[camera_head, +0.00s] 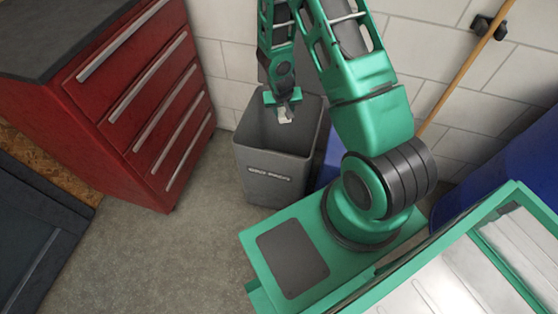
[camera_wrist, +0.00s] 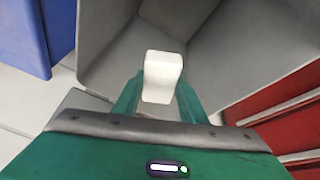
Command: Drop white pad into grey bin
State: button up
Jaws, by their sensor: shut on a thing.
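The white pad (camera_wrist: 162,75) is a small pale block between the two fingers of my gripper (camera_wrist: 158,100) in the wrist view. My gripper is shut on it. In the head view my gripper (camera_head: 284,113) points down over the opening of the grey bin (camera_head: 272,178), and the pad (camera_head: 286,117) shows as a small white patch at the fingertips. The bin's floor is largely hidden in the head view.
A red drawer cabinet (camera_head: 140,110) stands left of the bin. A blue container (camera_head: 500,165) is at the right by the white block wall (camera_head: 450,65). A wooden pole (camera_head: 465,70) leans there. Grey floor (camera_head: 165,255) is clear in front of the bin.

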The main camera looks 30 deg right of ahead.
jog(key=shift+f, duration=0.65)
jog(key=o, duration=1.3)
jog(key=shift+r, duration=0.1)
jog(key=v, duration=1)
jog(key=shift+s+r, duration=0.1)
jog(key=shift+r, duration=0.15)
